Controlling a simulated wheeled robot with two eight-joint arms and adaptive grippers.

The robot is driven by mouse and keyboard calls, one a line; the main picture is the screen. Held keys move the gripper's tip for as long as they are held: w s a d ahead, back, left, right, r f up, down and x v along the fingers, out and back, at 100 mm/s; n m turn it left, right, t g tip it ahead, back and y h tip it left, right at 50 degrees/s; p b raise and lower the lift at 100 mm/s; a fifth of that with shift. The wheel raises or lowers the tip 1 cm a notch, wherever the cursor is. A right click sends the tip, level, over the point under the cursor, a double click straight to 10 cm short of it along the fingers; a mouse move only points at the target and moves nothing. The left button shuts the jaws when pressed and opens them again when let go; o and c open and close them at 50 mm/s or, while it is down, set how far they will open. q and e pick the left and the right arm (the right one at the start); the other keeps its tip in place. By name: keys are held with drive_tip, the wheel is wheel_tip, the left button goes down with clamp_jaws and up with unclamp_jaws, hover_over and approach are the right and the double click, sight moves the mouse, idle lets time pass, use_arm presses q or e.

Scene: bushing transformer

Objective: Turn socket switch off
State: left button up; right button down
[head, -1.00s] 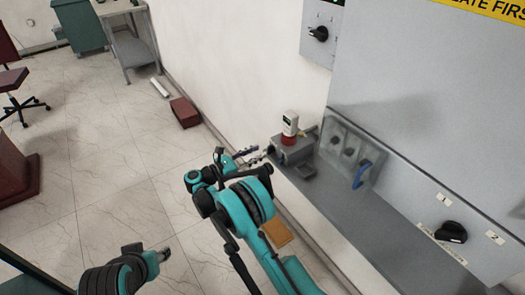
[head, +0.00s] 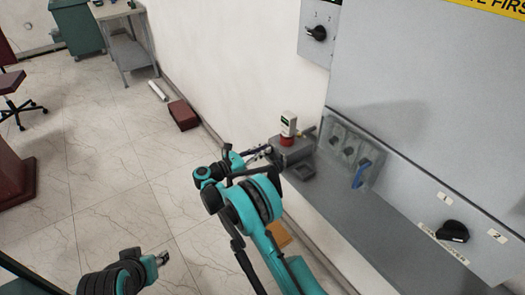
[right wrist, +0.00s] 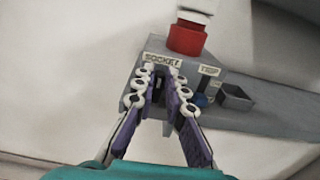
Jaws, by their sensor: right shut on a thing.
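The grey socket box (head: 293,154) stands on the ledge by the wall; it also shows in the right wrist view (right wrist: 213,78), with a "SOCKET" label above the switch and a "TRIP" label to the right. The dark socket switch (right wrist: 158,92) is on its front, partly hidden by my fingers. My right gripper (right wrist: 160,86) is at the box front, its two fingers on either side of the switch and shut on it. It also shows in the head view (head: 262,152). My left gripper (head: 162,258) is low at the left, away from the box; its jaws are too small to read.
A red and white plug (head: 288,127) stands on the box. To the right are a clear-covered panel with a blue handle (head: 361,173) and a black rotary knob (head: 453,231). Another rotary switch (head: 317,33) is on the wall.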

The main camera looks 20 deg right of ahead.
drive_tip(key=shift+w+a+f+n+b, duration=0.1)
drive_tip(key=shift+w+f+n+b, duration=0.35)
drive_tip(key=shift+n, duration=2.55)
drive_tip(key=shift+w+a+f+n+b, duration=0.2)
drive_tip(key=shift+n+b, duration=0.55)
drive_tip(key=shift+n, duration=2.25)
drive_tip(key=shift+w+a+f+n+b, duration=0.1)
drive_tip(key=shift+w+f+n+b, duration=0.35)
drive_tip(key=shift+n, duration=2.55)
drive_tip(key=shift+s+r, duration=0.15)
drive_tip(key=shift+s, duration=0.05)
drive_tip(key=c, duration=1.6)
unclamp_jaws()
drive_tip(key=shift+o, duration=0.2)
